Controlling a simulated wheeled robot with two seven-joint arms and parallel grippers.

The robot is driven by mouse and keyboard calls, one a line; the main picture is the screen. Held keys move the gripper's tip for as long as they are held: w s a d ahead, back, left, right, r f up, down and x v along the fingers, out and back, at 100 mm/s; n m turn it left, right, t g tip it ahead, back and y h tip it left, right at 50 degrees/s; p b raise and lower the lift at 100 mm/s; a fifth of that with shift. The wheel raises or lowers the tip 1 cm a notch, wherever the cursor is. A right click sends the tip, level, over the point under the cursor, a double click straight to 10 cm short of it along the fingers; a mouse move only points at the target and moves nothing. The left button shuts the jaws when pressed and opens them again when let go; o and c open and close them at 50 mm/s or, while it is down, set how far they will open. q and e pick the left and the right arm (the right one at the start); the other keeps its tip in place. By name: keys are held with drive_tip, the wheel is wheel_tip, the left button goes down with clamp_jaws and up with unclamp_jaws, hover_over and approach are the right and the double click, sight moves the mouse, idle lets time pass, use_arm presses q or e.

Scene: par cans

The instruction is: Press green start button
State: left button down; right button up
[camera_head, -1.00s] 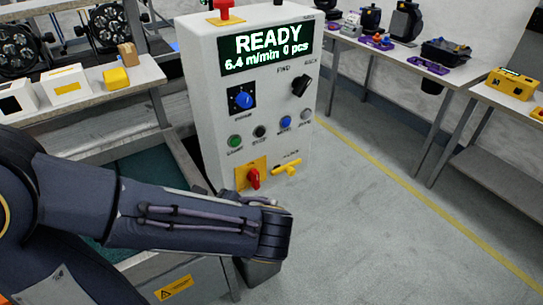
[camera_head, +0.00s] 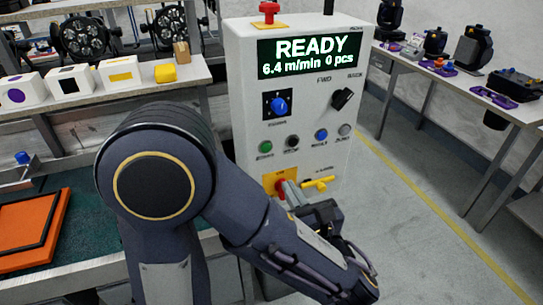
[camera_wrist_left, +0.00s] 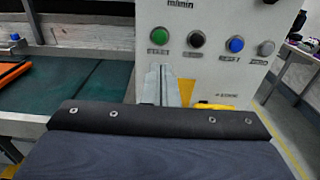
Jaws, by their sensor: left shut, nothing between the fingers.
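The green start button (camera_head: 265,147) is at the left end of a row of buttons on the white control cabinet (camera_head: 240,100). It also shows in the left wrist view (camera_wrist_left: 161,37), above the gripper fingers. My left gripper (camera_head: 288,190) is shut and empty, in front of the lower part of the panel, below and a little right of the green button in the head view. In the left wrist view its fingers (camera_wrist_left: 158,78) point up toward the button row, apart from the green button in the picture. My right gripper is not in view.
A black button (camera_head: 292,142), a blue button (camera_head: 321,135) and a grey button (camera_head: 345,130) sit beside the green one. A red switch (camera_head: 280,186) and yellow handle (camera_head: 319,184) are below. A red mushroom button (camera_head: 269,9) tops the cabinet. A conveyor with an orange tray (camera_head: 30,222) is left.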

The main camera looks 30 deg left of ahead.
sight(266, 149)
use_arm(q)
drive_tip(key=p+x, duration=0.1)
drive_tip(key=x, duration=1.1)
